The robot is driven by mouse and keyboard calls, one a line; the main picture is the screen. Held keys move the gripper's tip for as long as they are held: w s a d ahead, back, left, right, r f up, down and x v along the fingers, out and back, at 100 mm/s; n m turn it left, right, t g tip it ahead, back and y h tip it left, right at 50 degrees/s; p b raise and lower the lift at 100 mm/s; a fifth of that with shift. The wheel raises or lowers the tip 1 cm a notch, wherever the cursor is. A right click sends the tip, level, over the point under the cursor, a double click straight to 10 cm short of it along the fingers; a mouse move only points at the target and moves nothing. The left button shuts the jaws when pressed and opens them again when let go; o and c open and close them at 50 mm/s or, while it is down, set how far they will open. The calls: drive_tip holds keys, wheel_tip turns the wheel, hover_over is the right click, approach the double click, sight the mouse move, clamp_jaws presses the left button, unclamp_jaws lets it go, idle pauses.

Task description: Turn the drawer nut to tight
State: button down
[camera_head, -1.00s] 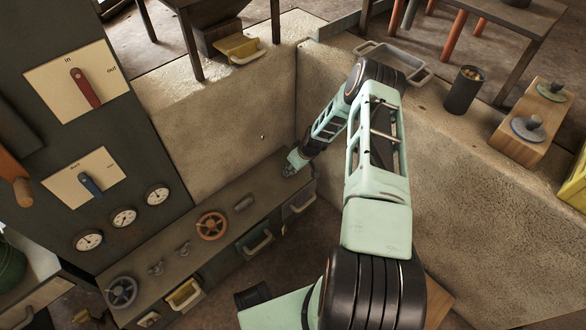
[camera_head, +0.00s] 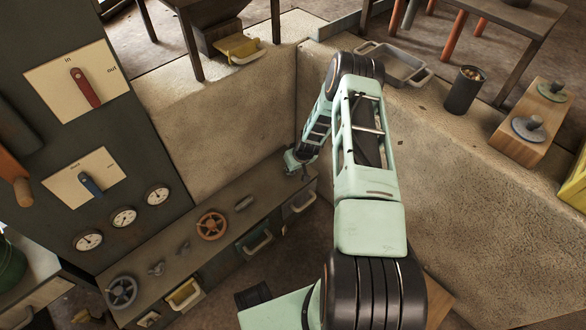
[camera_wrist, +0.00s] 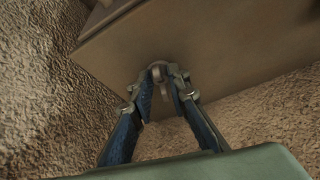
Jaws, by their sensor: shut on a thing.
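In the wrist view, my gripper (camera_wrist: 163,84) has its two fingers shut on either side of a small metal nut (camera_wrist: 158,73) on the brown bench top. The nut is partly hidden by the fingertips, and I cannot tell how tight it is. In the head view, my gripper (camera_head: 293,163) is at the far right end of the bench top (camera_head: 225,207), close to the concrete wall. The nut is hidden there behind the gripper.
Along the bench stand an orange handwheel (camera_head: 211,226), a grey handwheel (camera_head: 121,291) and two small wing-shaped fittings. Drawers with handles (camera_head: 257,242) line its front. A panel with red and blue levers (camera_head: 88,185) rises at left. Concrete walls close in the far corner.

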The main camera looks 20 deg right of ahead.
drive_tip(key=m+h, duration=0.1)
drive_tip(key=m, duration=0.1)
drive_tip(key=m+b, duration=0.1)
drive_tip(key=m, duration=0.1)
drive_tip(key=shift+w+a+m+h, duration=0.1)
drive_tip(key=shift+a+m+h, duration=0.2)
drive_tip(key=shift+a+h, duration=0.1)
drive_tip(key=m+b, duration=0.1)
drive_tip(key=m, duration=0.1)
drive_tip(key=m+h+b, duration=0.1)
drive_tip(key=shift+w+a+f+m+g, duration=0.1)
drive_tip(key=shift+a+m+g, duration=0.05)
drive_tip(key=shift+m+g, duration=0.25)
drive_tip(key=m+g+h+b, duration=0.1)
drive_tip(key=m, duration=0.2)
drive_tip(key=shift+w+a+b, duration=0.1)
drive_tip(key=shift+w+b, duration=0.05)
drive_tip(key=shift+b, duration=0.2)
drive_tip(key=shift+m+g+h, duration=0.4)
drive_tip(key=shift+m+h, duration=0.1)
drive_tip(key=shift+m, duration=1.2)
drive_tip(key=c, duration=1.8)
unclamp_jaws()
drive_tip(key=shift+c, duration=0.2)
drive_tip(key=shift+r, duration=0.2)
